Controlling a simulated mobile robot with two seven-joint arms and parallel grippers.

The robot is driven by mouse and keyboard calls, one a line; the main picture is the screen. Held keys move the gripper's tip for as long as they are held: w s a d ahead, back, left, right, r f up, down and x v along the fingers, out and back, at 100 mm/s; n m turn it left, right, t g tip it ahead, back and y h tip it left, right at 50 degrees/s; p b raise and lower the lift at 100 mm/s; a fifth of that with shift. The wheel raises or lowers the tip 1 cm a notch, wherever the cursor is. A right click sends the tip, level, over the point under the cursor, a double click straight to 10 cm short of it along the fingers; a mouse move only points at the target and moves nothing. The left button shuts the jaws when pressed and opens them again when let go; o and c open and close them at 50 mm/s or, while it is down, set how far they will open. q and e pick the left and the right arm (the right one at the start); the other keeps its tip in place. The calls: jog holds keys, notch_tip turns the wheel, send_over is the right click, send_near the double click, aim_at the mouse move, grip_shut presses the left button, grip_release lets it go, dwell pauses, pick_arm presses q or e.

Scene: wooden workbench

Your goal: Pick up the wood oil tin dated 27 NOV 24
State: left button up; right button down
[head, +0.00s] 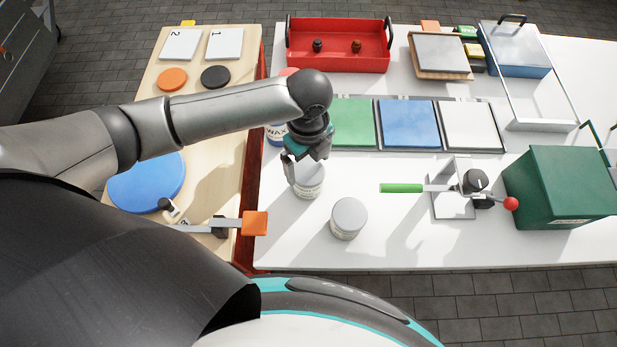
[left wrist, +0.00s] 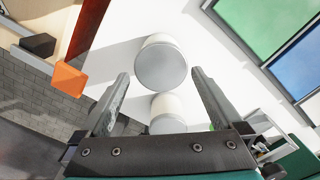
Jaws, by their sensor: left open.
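Two pale tins with grey lids stand on the white bench top. One tin (head: 309,186) is just below my left gripper (head: 305,166), which partly covers it. The other tin (head: 348,218) stands apart from it, nearer the front edge. In the left wrist view, my left gripper (left wrist: 160,78) is open and empty. The first tin (left wrist: 162,64) shows ahead between its fingers, and the second tin (left wrist: 168,118) shows lower, partly hidden by the gripper body. No date is readable on either tin. My right gripper is not in view.
A tin marked WAX (head: 276,135) is partly behind my left arm. An orange-ended clamp (head: 255,223) sits at the left bench edge. Green (head: 352,122), blue and white panels lie behind. A green-handled fixture (head: 402,188) and dark green box (head: 560,185) stand right.

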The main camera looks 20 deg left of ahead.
pick_arm(q)
notch_tip(320, 180, down, 8)
jog(key=shift+w+r+b, duration=0.1)
jog(key=shift+b, duration=0.85)
jog(key=c, duration=1.5)
jog(key=shift+r, duration=0.1)
